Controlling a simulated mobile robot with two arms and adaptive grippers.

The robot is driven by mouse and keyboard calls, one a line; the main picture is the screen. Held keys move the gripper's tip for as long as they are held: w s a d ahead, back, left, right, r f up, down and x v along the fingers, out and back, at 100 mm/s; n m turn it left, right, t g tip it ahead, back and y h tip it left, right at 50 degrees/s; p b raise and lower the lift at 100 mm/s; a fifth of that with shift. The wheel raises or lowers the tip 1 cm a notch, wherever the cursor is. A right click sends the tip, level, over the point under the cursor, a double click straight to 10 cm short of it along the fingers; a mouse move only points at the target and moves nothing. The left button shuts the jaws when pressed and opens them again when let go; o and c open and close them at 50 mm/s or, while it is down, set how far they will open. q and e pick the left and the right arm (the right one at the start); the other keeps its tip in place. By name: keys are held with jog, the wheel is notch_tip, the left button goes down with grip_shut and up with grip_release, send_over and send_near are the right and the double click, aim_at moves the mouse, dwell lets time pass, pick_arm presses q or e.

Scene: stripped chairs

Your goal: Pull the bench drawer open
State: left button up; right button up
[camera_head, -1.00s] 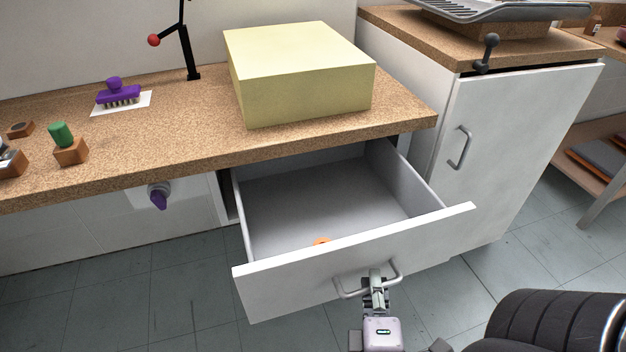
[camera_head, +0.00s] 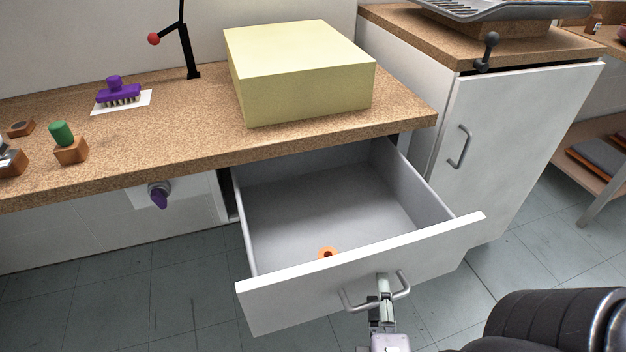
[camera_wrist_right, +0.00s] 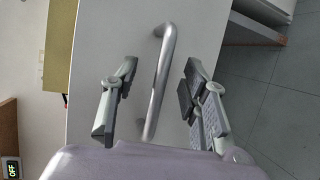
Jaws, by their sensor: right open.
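The bench drawer (camera_head: 365,274) is white with a grey inside and stands well out from under the bench top. An orange ring-like thing (camera_head: 328,253) lies inside it near the front panel. The drawer's metal bar handle (camera_head: 401,283) also shows in the right wrist view (camera_wrist_right: 160,80). My right gripper (camera_head: 384,298) is at the handle. In the right wrist view its fingers (camera_wrist_right: 155,100) are apart, one on each side of the bar, with gaps beside it. My left gripper is not in view.
The bench top (camera_head: 190,135) holds a large yellow block (camera_head: 300,75), a purple brush (camera_head: 118,92) and a green-topped piece (camera_head: 61,134). A white cabinet (camera_head: 510,140) stands right of the drawer. A dark rounded thing (camera_head: 550,320) is at lower right. Floor shows at lower left.

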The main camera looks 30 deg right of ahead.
jog(key=o, duration=0.3)
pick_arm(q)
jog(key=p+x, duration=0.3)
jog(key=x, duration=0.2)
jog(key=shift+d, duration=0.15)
pick_arm(e)
jog(key=v, duration=0.6)
dwell(0.7)
